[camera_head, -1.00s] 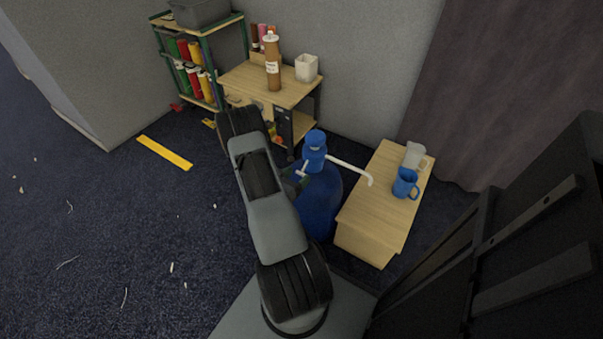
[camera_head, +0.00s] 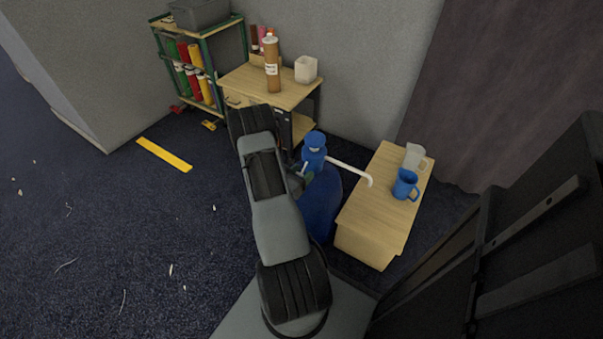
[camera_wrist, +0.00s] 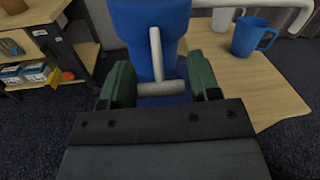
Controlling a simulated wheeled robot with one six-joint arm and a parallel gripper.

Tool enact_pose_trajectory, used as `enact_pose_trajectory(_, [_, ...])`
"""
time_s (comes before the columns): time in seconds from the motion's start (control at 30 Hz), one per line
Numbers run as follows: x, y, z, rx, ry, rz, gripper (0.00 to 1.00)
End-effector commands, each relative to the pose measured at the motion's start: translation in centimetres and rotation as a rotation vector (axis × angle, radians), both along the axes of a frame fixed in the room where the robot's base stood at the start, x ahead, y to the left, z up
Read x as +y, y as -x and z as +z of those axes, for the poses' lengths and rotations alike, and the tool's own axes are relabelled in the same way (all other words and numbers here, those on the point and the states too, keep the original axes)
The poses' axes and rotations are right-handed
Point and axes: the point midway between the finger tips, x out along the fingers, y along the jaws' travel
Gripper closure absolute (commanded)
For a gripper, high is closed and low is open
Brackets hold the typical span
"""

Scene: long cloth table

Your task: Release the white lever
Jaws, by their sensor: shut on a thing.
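The white lever (camera_wrist: 156,52) is a T-shaped handle on the front of a blue pump head (camera_wrist: 140,18), which sits on a blue barrel (camera_head: 322,205). In the wrist view, the green fingers of my gripper (camera_wrist: 161,87) stand at both ends of the lever's crossbar and are shut on it. The lever's stem rises from the crossbar against the blue pump. In the head view, the lever (camera_head: 304,168) is small, and my arm partly hides the barrel and my gripper (camera_head: 298,181).
A white spout (camera_head: 350,171) reaches right over a low wooden table (camera_head: 378,210) holding a blue mug (camera_head: 404,184) and a clear cup (camera_head: 414,156). A workbench with a brown bottle (camera_head: 272,65) and a green-framed shelf (camera_head: 205,60) stand behind. Open floor lies left.

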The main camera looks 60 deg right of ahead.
Motion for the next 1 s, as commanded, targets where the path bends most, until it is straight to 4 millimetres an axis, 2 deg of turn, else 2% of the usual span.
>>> enact_pose_trajectory(0.1, [0.0, -0.5, 0.0, -0.006, 0.0, 0.014, 0.68])
enact_pose_trajectory(0.47, [0.3, -0.7, 1.0, -0.009, -0.094, 0.019, 0.68])
enact_pose_trajectory(1.0, [0.5, -0.5, 3.7, -0.016, -0.571, 0.011, 0.68])
